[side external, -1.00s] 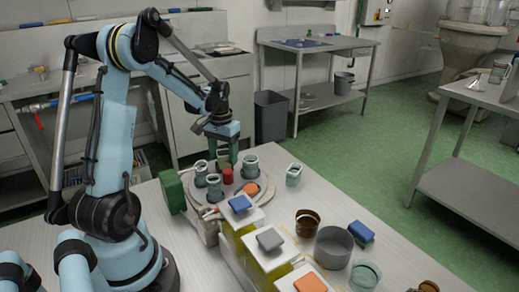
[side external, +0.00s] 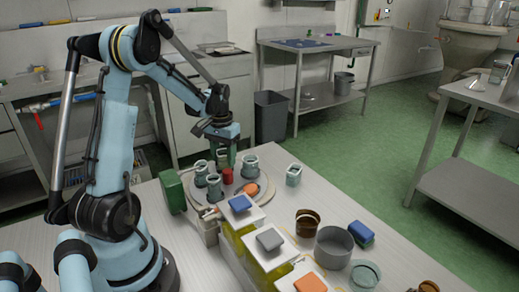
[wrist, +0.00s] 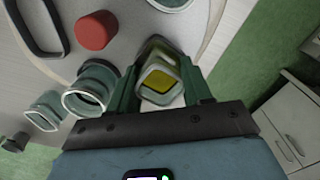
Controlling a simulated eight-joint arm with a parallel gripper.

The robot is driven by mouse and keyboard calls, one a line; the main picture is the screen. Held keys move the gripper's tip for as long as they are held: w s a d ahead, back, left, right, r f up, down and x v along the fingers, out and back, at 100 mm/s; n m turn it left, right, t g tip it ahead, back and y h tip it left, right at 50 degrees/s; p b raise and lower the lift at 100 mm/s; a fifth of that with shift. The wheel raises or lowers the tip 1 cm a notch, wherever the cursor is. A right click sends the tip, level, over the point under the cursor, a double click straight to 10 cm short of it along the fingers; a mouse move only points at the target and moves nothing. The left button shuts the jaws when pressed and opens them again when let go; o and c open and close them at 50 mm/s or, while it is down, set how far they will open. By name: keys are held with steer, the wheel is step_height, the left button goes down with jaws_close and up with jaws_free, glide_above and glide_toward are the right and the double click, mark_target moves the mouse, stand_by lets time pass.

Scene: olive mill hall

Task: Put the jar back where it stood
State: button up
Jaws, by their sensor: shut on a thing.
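In the wrist view, a squarish glass jar (wrist: 156,66) with yellow showing inside is between the two green fingers of my gripper (wrist: 160,84), which is shut on it. In the side view my gripper (side external: 224,158) reaches down at the back of the round turntable (side external: 262,199); the held jar is mostly hidden there. Whether the jar touches the surface below is unclear. Other greenish jars stand on the turntable, one at its right (side external: 250,166) and one at its front left (side external: 214,186). Beside my gripper is a red cylinder (side external: 227,175), also in the wrist view (wrist: 95,30).
An orange piece (side external: 251,189) lies on the turntable, with a green block (side external: 173,191) at its left. One jar (side external: 294,174) stands off it at the right. Yellow-sided boxes with coloured pads, a brown cup (side external: 307,223) and a grey pot (side external: 333,247) crowd the front.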

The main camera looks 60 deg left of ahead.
mark_target(223, 152)
steer(key=shift+r, duration=3.3)
steer(key=shift+r, duration=2.45)
steer(key=w+d+m, duration=0.4)
steer(key=d, duration=0.8)
steer(key=w+d+m, duration=0.4)
steer(key=d+m, duration=0.1)
steer(key=d, duration=0.6)
steer(key=shift+f, duration=4.85)
steer(key=shift+f, duration=0.6)
steer(key=shift+f, duration=0.55)
